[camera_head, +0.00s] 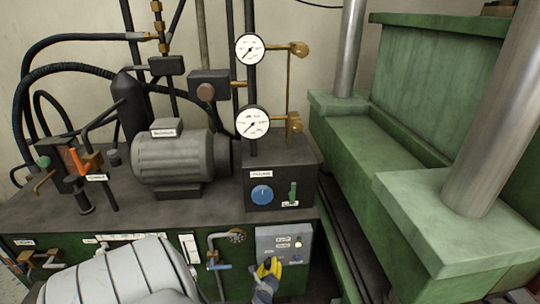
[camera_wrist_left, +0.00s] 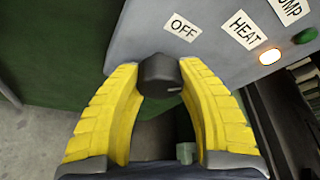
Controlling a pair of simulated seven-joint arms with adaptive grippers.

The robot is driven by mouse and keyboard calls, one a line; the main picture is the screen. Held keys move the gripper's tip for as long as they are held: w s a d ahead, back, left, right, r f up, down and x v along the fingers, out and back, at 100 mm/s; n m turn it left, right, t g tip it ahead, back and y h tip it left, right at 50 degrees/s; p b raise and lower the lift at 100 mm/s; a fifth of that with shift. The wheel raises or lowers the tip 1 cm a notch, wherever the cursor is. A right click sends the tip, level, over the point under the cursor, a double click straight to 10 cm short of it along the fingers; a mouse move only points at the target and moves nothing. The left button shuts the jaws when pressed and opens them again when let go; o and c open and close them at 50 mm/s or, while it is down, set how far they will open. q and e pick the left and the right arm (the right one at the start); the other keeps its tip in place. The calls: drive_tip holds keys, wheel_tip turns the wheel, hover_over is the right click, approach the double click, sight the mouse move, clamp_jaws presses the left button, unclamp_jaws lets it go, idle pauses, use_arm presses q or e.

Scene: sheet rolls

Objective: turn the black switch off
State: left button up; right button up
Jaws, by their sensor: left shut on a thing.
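The black switch (camera_wrist_left: 160,74) is a dark faceted knob on a grey control panel, below a label reading OFF, in the left wrist view. A light pointer mark shows on its lower right side. My left gripper (camera_wrist_left: 160,80) has its two yellow fingers on either side of the knob and is shut on it. In the head view my left gripper (camera_head: 269,267) is at the lower part of the grey control panel (camera_head: 263,243) and hides the switch. My right gripper is not in view.
A lit lamp (camera_wrist_left: 270,56) labelled HEAT and a green button (camera_wrist_left: 305,36) are on the panel. A blue knob (camera_head: 262,194) sits above the panel. A pipe with a valve (camera_head: 237,236) is close on the left. Green machine blocks (camera_head: 400,180) stand to the right.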

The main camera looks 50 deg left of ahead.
use_arm(q)
drive_tip(key=n+t, duration=0.2)
drive_tip(key=n, duration=0.1)
drive_tip(key=shift+a, duration=0.1)
drive_tip(key=shift+w+n+t, duration=0.1)
drive_tip(key=shift+n+t, duration=0.8)
drive_tip(key=shift+n, duration=1)
drive_tip(key=o, duration=1.3)
drive_tip(key=shift+c, duration=0.2)
drive_tip(key=v, duration=1.2)
drive_tip(key=shift+f, duration=0.1)
